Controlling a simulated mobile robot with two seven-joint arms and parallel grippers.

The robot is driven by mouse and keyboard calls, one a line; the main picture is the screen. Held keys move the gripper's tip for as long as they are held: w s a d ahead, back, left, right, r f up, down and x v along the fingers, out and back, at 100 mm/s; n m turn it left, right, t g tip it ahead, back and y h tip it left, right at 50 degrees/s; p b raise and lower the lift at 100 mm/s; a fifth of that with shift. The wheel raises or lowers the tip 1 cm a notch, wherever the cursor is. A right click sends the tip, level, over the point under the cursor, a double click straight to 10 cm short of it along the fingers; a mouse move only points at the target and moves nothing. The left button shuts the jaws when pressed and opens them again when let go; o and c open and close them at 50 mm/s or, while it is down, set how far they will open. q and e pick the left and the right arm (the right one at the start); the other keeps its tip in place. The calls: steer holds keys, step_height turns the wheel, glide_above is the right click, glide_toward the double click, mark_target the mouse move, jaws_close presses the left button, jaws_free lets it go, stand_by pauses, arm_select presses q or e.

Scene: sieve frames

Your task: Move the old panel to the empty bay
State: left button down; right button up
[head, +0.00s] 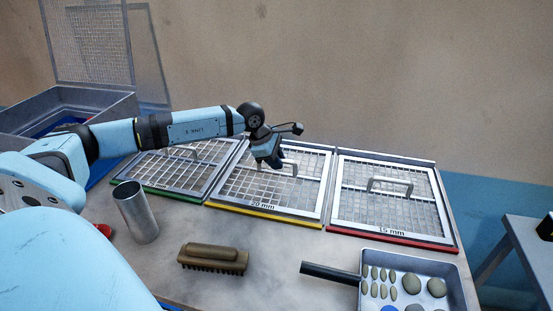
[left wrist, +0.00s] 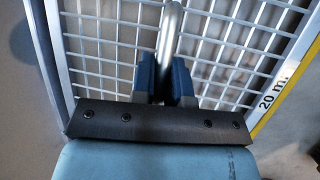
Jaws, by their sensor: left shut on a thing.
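Three mesh panels lie in a row on the table. The left panel (head: 160,187) has a green front edge. The middle panel (head: 260,212) has a yellow front edge and a "20 mm" label. The right panel (head: 390,236) has a red front edge and what reads as "15 mm". My left gripper (head: 276,163) is over the middle panel, shut on its handle. In the left wrist view, the fingers (left wrist: 165,82) sit on both sides of the metal handle (left wrist: 170,35). I cannot tell whether this panel is lifted. Which is the old panel, and an empty bay, cannot be made out.
A metal cup (head: 136,213) and a brush (head: 212,259) stand in front of the panels. A tray (head: 455,288) of stones, with a black handle beside it, is at front right. A grey bin (head: 95,100) with upright mesh is at back left. A side table (head: 530,238) stands right.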

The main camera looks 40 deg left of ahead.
arm_select(q)
steer(key=shift+f, duration=0.15)
steer(key=c, duration=1.1)
jaws_free()
steer(key=shift+o, duration=0.2)
steer(key=shift+f, duration=0.1)
steer(key=shift+s, duration=0.1)
steer(key=v, duration=1.4)
